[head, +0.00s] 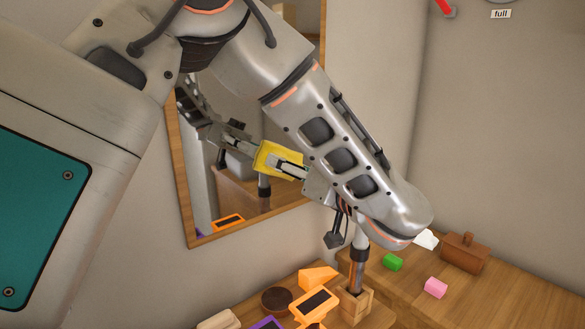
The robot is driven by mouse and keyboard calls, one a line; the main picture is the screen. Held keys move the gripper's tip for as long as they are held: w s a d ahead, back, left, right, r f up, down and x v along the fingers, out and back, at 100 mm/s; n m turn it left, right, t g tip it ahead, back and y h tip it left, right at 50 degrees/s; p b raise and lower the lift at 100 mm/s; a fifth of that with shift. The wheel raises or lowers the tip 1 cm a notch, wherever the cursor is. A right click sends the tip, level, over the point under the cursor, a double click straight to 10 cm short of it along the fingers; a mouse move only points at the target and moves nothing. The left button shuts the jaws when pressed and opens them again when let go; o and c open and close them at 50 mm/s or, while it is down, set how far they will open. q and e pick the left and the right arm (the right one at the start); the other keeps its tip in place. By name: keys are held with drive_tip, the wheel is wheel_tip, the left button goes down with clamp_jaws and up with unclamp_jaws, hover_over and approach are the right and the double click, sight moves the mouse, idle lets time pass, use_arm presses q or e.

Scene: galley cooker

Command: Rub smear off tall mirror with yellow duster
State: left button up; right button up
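The tall mirror (181,190) has a wooden frame and hangs on the wall. My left arm crosses in front of it and hides much of its glass. My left gripper (288,166) is shut on the yellow duster (266,157), which lies at the glass. The duster meets its reflection or nearly so; I cannot tell whether it presses on the glass. The mirror shows a reflection of the gripper and arm. I cannot make out a smear; it may be hidden behind the arm or duster. My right gripper is not in view.
Below the mirror, a wooden worktop holds orange-framed dark panels (315,303), a dark round lid (276,300) and a wooden holder (354,304) with a metal post (358,262).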

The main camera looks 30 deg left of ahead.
use_arm(q)
drive_tip(key=shift+w+d, duration=0.2)
drive_tip(key=shift+w, duration=0.3)
drive_tip(key=shift+s+a, duration=0.25)
drive_tip(key=shift+s, duration=0.3)
drive_tip(key=shift+s+a, duration=0.2)
drive_tip(key=shift+s, duration=0.35)
drive_tip(key=shift+w+d, duration=0.2)
drive_tip(key=shift+w, duration=0.4)
drive_tip(key=shift+w+d, duration=0.2)
drive_tip(key=shift+w, duration=0.35)
drive_tip(key=shift+s+a, duration=0.25)
drive_tip(key=shift+s, duration=0.35)
drive_tip(key=shift+s+a, duration=0.2)
drive_tip(key=shift+s, duration=0.35)
drive_tip(key=shift+w+d, duration=0.25)
drive_tip(key=shift+w, duration=0.35)
drive_tip(key=shift+w+d, duration=0.25)
drive_tip(key=shift+w, duration=0.3)
drive_tip(key=shift+s+a, duration=0.25)
drive_tip(key=shift+s, duration=0.35)
